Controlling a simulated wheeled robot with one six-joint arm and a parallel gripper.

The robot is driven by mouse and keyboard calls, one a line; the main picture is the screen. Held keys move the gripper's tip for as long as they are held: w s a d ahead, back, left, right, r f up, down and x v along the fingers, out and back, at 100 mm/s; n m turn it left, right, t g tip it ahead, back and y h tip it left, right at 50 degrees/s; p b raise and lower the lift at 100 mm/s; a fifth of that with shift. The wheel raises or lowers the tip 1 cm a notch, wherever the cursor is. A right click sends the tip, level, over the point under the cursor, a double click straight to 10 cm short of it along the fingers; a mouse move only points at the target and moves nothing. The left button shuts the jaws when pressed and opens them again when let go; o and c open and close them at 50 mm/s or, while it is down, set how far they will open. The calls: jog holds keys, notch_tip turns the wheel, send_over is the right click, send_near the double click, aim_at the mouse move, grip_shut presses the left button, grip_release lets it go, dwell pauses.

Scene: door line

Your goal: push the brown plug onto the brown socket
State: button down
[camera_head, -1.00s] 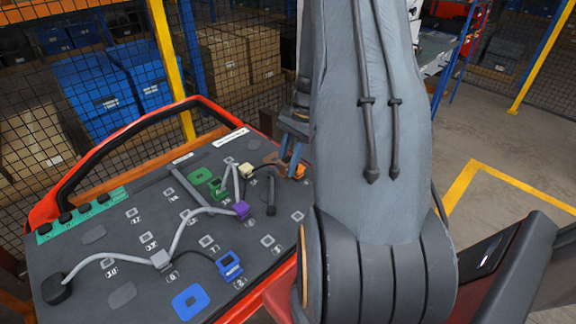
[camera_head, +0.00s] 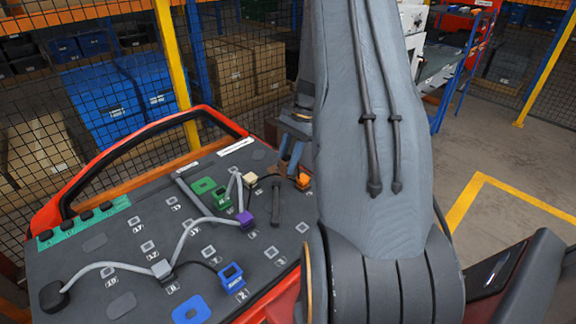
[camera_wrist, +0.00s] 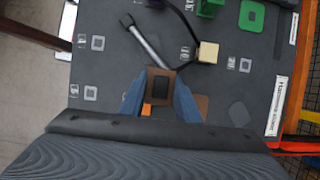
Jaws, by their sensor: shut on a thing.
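My gripper (camera_wrist: 159,98) has blue fingers and is shut on the brown plug (camera_wrist: 151,84), a square brown block with a dark centre. In the wrist view the plug is held low over the dark board (camera_wrist: 110,60). A brown patch (camera_wrist: 201,104) shows on the board just right of the fingers. I cannot tell any brown socket apart; it may be hidden under the plug and fingers. Whether the plug touches anything below is unclear. In the head view my gripper (camera_head: 293,140) is over the board's far right part, partly covered by my arm.
A beige block (camera_wrist: 208,52) with a dark cable sits near the plug. An orange part (camera_wrist: 147,109) shows between the fingers; it is also in the head view (camera_head: 303,181). A grey bar (camera_wrist: 150,46), a green block (camera_wrist: 208,8) and a green pad (camera_wrist: 252,16) are close by.

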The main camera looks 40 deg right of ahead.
jog(key=shift+w, duration=0.15)
jog(key=shift+w+d+b, duration=0.35)
jog(key=shift+w, duration=0.45)
jog(key=shift+w+d+b, duration=0.35)
jog(key=shift+w+d, duration=0.05)
jog(key=shift+w, duration=0.45)
jog(key=shift+w+d+b, duration=0.35)
jog(key=shift+w, duration=0.45)
jog(key=shift+w+d+b, duration=0.35)
jog(key=shift+w+b, duration=0.1)
jog(key=shift+w, duration=0.4)
jog(key=shift+w+d+b, duration=0.35)
jog(key=shift+w+b, duration=0.15)
jog(key=shift+w, duration=0.4)
jog(key=shift+w+d+b, duration=0.35)
jog(key=shift+w+b, duration=0.1)
jog(key=shift+w, duration=0.4)
jog(key=shift+f, duration=0.15)
jog(key=shift+f+b, duration=1.15)
jog(key=shift+f, duration=1.75)
jog(key=shift+f, duration=0.2)
